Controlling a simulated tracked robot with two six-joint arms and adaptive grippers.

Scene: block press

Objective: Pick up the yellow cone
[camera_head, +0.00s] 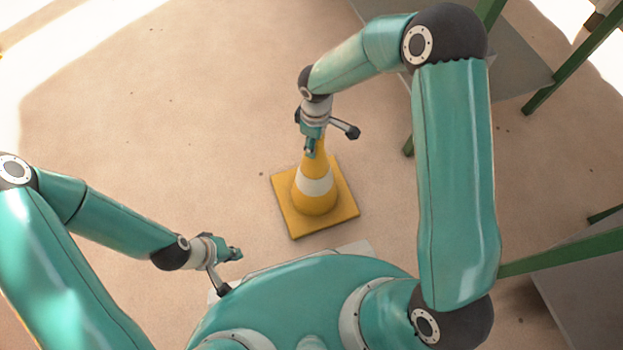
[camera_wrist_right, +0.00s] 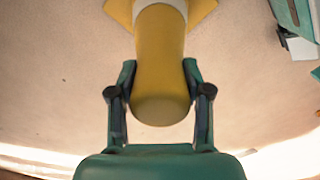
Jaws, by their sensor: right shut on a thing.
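The yellow cone (camera_head: 316,203) stands upright on the floor in the head view, with a white band around its middle and a square yellow base. My right gripper (camera_head: 312,146) is at the cone's top from above, and the arm partly hides the tip. In the right wrist view the cone's yellow top (camera_wrist_right: 160,70) lies between the two fingers of the right gripper (camera_wrist_right: 160,84), which are shut on it. My left gripper (camera_head: 232,268) is off to the lower left of the cone, apart from it and holding nothing that I can see.
A grey table with green legs (camera_head: 570,68) stands at the upper right. Another grey surface with a green edge (camera_head: 565,251) is at the lower right. The sandy floor (camera_head: 170,110) left of the cone is clear.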

